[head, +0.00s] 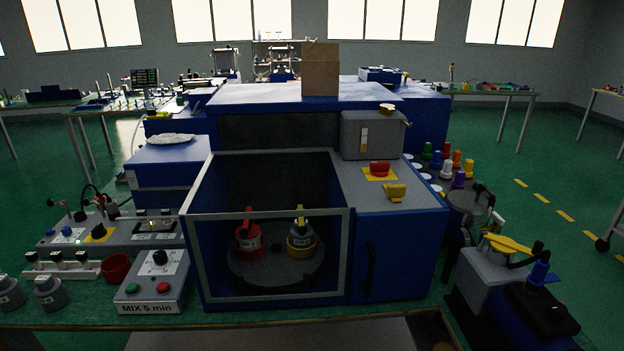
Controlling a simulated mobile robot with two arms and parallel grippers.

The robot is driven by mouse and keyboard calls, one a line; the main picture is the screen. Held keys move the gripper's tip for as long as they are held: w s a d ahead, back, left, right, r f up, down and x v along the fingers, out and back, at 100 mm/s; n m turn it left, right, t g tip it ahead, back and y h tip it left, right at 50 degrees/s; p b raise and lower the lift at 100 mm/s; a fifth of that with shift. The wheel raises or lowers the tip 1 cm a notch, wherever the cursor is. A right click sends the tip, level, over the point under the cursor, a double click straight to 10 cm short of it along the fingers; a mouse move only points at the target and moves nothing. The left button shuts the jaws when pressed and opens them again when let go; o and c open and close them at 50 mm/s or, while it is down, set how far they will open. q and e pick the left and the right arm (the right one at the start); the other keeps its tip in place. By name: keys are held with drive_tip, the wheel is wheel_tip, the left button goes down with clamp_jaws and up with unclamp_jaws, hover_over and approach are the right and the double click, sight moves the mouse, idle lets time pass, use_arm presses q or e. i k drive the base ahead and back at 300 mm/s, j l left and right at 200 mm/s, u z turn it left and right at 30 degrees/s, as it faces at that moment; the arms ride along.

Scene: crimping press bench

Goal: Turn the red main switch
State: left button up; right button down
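A red knob-like switch (379,168) sits on a yellow plate (369,176) on the grey top of the blue machine (400,250), right of centre. A yellow knob or block (395,192) is just in front of it. A grey box (371,135) with a light strip stands behind the switch. Nothing touches the switch. Neither of my grippers can be made out in the head view.
A framed chamber in the machine's front holds a red pot (249,241) and a yellow-banded pot (300,241). A control box marked MIX 5 min (152,285) stands at left. Coloured bottles (458,160) and a yellow-levered device (507,243) are at right.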

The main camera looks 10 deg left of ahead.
sight(377, 169)
drive_tip(key=i+j+z, duration=0.6)
drive_tip(key=i, duration=0.25)
drive_tip(key=l, duration=0.05)
